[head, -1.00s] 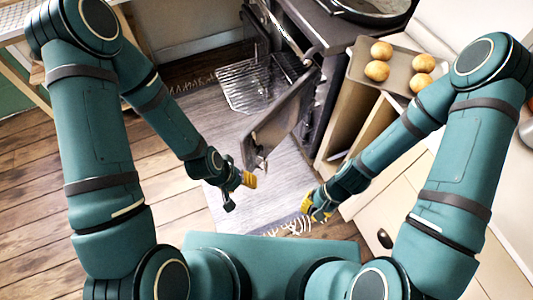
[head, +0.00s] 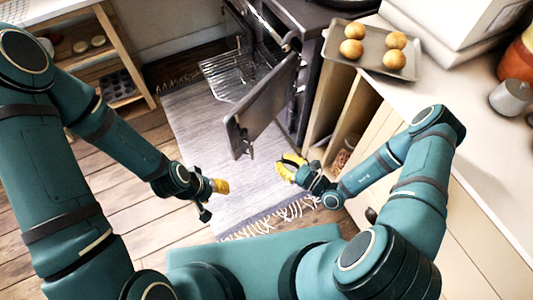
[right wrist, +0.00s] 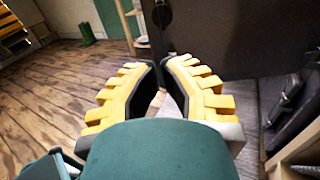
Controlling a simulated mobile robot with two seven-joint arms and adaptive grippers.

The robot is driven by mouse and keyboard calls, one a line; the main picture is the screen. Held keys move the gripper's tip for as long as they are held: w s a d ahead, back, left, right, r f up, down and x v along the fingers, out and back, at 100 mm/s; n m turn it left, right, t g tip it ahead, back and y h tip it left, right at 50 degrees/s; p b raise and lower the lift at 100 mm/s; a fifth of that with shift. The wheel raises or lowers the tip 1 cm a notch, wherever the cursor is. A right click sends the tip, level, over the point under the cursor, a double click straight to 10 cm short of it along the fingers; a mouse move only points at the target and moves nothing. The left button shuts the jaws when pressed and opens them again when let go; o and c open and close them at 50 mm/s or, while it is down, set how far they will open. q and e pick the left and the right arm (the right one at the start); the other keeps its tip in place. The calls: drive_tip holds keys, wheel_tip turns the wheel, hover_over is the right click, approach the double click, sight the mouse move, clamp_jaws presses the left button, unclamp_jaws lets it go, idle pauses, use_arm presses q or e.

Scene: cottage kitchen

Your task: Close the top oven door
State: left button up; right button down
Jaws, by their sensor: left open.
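The dark oven door (head: 262,105) stands swung open from the oven (head: 308,60), over the rug. It fills the upper right of the right wrist view (right wrist: 235,38). Which oven level it belongs to is unclear. My right gripper (head: 283,168) is just in front of the door's near lower edge, apparently apart from it and empty. In the right wrist view its yellow fingers (right wrist: 160,66) converge with a narrow gap. My left gripper (head: 215,195) is open and empty, left of the door and apart from it.
A wire rack (head: 235,75) sticks out behind the door. The counter at right holds a tray (head: 372,62) with several round buns. Open cabinet compartments (head: 350,115) stand beside my right forearm. A wooden shelf (head: 110,60) is at far left. The rug (head: 200,125) is clear left of the door.

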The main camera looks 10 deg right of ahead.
sight(250, 142)
drive_tip(key=b+x, duration=0.1)
drive_tip(key=x, duration=1.2)
drive_tip(key=shift+b, duration=0.4)
drive_tip(key=shift+a, duration=0.15)
drive_tip(key=shift+a, duration=0.1)
